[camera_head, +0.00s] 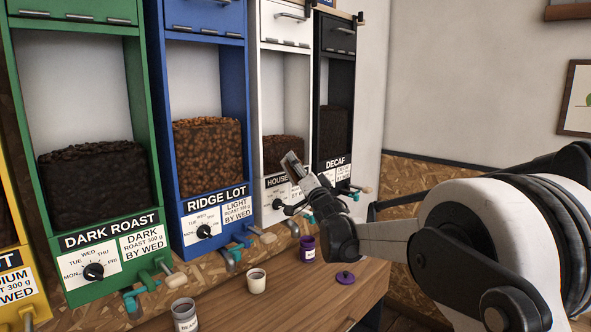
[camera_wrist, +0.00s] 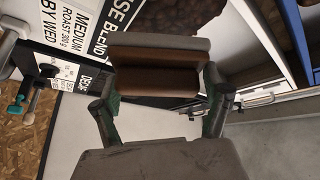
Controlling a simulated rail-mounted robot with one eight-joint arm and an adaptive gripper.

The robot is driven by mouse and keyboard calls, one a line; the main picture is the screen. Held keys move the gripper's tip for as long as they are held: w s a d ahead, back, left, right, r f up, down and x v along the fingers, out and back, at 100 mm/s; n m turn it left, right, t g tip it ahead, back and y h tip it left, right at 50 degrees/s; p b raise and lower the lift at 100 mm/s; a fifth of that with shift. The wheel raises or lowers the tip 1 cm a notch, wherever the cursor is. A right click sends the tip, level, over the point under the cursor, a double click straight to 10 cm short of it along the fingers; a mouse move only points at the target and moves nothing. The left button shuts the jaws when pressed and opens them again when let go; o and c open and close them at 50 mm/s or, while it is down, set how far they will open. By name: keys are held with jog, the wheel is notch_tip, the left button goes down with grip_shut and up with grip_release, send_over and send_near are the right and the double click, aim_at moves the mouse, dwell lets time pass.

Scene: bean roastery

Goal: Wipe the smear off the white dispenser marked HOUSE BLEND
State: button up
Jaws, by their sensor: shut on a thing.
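The white dispenser (camera_head: 285,33) marked HOUSE BLEND stands between the blue and black ones. Dark beans show behind its window. Its black name strip, partly covered in the head view, reads "SE BLEND" in the wrist view (camera_wrist: 108,28), beside a "MEDIUM ROAST 300 g BY WED" label (camera_wrist: 72,35). My gripper (camera_head: 300,178) is in front of the dispenser's lower front, shut on a brown and grey block (camera_wrist: 155,68). The block also shows in the head view (camera_head: 292,164), near the name strip. I cannot tell whether it touches the dispenser. I cannot make out a smear; my gripper and block hide part of the front.
Blue RIDGE LOT (camera_head: 157,120) and green DARK ROAST (camera_head: 138,110) dispensers stand left; black DECAF (camera_head: 338,45) stands right. Spouts and handles stick out below. A tin (camera_head: 185,317), a cream cup (camera_head: 256,283), a purple cup (camera_head: 307,250) and a purple lid (camera_head: 345,277) sit on the wooden counter (camera_head: 262,313).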

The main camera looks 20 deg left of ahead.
jog(key=shift+s+d, duration=0.15)
jog(key=shift+d, duration=0.15)
jog(key=shift+d, duration=0.1)
jog(key=shift+s+d+b, duration=0.25)
jog(key=shift+s+d, duration=0.05)
jog(key=shift+d, duration=0.35)
jog(key=shift+s+d+b, duration=0.25)
jog(key=shift+s+d, duration=0.05)
jog(key=shift+d, duration=0.35)
